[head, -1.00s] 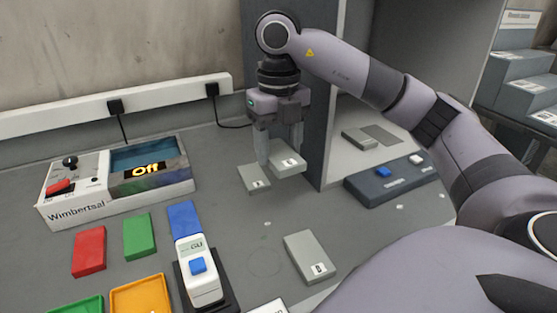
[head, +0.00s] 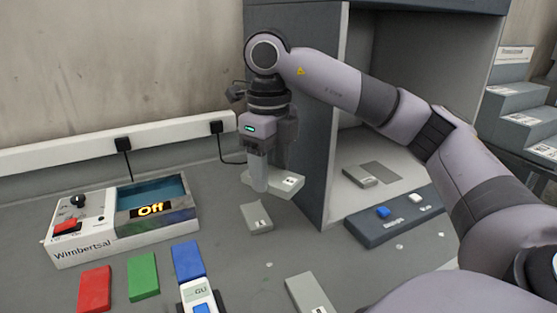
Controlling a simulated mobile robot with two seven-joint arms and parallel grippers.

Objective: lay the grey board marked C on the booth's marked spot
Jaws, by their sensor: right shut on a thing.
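My right gripper (head: 262,186) is shut on a light grey board (head: 284,184) and holds it above the bench, just left of the booth opening. The held board has a small white label at its right end, too small to read. The booth (head: 338,120) stands open at the right. On its pale floor lies a darker grey rectangle (head: 382,172), apparently the marked spot. A grey board (head: 358,175) lies just left of this rectangle. Another grey board (head: 256,218) lies on the bench below the held one.
A dark panel (head: 385,222) with a blue and a white button lies before the booth. Another grey board (head: 305,288) lies at the front. Red (head: 95,288), green (head: 143,275) and blue (head: 188,260) plates and the Wimbertsal box (head: 85,240) reading "Off" are left.

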